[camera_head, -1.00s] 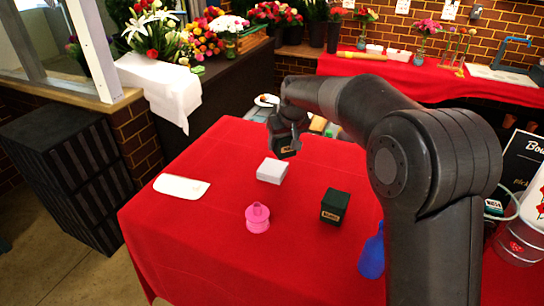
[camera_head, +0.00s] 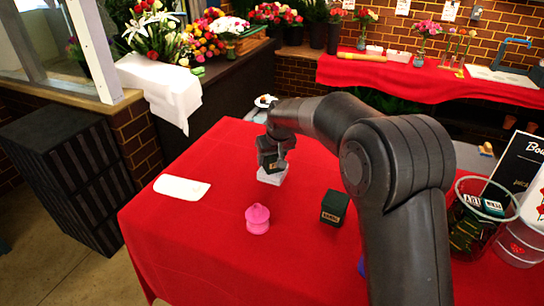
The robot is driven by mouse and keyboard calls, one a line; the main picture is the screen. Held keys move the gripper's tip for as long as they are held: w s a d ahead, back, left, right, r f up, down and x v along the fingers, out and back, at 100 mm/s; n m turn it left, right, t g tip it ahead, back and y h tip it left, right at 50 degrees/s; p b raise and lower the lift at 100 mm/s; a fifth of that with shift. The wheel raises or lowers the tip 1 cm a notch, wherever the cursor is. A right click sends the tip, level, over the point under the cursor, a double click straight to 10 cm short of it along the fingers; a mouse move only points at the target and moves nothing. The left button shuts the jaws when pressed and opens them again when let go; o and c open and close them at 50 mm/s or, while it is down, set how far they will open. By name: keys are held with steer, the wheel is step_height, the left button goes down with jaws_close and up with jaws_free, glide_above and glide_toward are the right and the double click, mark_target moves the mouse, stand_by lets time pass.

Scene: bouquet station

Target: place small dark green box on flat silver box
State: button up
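My gripper (camera_head: 271,157) points down above the flat silver box (camera_head: 272,177), which looks pale grey-white on the red table. It is shut on a small dark green box (camera_head: 268,164) with a gold label, as far as this view shows. The held box overlaps the top of the silver box in the picture; whether they touch cannot be told. Another dark green box (camera_head: 334,207) with a gold label stands on the table to the right and nearer. My fingers hide part of the held box.
A pink lidded pot (camera_head: 257,219) and a white flat piece (camera_head: 181,187) lie on the red table (camera_head: 200,245). A wire basket (camera_head: 487,188) holding dark boxes stands at the right. A blue thing (camera_head: 361,266) is mostly hidden behind my arm. The table's front left is clear.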

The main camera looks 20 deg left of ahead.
steer(key=o, duration=0.5)
steer(key=shift+c, duration=0.2)
steer(key=v, duration=1.2)
steer(key=shift+r, duration=0.15)
steer(key=s+d+r+m+t+h, duration=0.1)
steer(key=s+d+r, duration=0.15)
steer(key=d, duration=0.55)
steer(key=s+d+r+m, duration=0.2)
steer(key=s+d, duration=0.2)
steer(key=d, duration=0.4)
steer(key=s+d+r+m+t+h, duration=0.15)
steer(key=s+d, duration=0.25)
steer(key=d, duration=0.5)
steer(key=s+d+f+m, duration=0.2)
steer(key=s+d, duration=0.6)
steer(key=s, duration=0.1)
steer(key=s+d+f+m, duration=0.2)
steer(key=s+d+f, duration=0.1)
steer(key=s+d, duration=0.4)
steer(key=s, duration=0.2)
steer(key=shift+s+d+f+h, duration=0.35)
